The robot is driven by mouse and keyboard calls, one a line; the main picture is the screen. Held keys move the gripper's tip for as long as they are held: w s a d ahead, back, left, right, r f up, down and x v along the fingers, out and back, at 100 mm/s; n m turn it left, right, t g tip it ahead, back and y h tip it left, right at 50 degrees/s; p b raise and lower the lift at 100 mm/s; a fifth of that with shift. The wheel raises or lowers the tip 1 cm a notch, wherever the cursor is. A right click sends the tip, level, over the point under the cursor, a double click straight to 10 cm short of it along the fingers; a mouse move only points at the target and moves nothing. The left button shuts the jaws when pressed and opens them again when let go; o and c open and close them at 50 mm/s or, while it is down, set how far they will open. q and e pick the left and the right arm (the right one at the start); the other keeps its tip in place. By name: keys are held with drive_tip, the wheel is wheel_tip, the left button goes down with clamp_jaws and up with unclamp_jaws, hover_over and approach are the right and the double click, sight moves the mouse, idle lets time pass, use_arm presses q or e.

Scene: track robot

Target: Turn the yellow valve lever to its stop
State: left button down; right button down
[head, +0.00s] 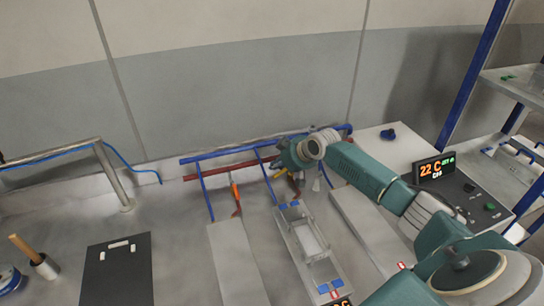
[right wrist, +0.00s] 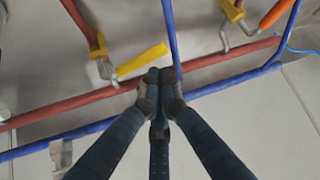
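The yellow valve lever (right wrist: 142,60) slants up to the right from a valve on a red pipe in the right wrist view. In the head view only a bit of the yellow lever (head: 278,174) shows beside my right gripper. My right gripper (right wrist: 161,74) has its fingertips together, just below the lever's free end. I see nothing between the fingers, and I cannot tell whether they touch the lever. In the head view my right gripper (head: 284,162) is at the pipe rack, mostly hidden by its own wrist. My left gripper is not in view.
A second valve with an orange lever (head: 235,193) stands to the left. Blue pipes (head: 222,153) and a red pipe (head: 217,169) run along the wall. A tray (head: 285,232) lies in front. A display (head: 434,169) reads 22 C.

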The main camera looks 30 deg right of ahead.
drive_tip(key=shift+s, duration=0.4)
drive_tip(key=shift+f, duration=0.1)
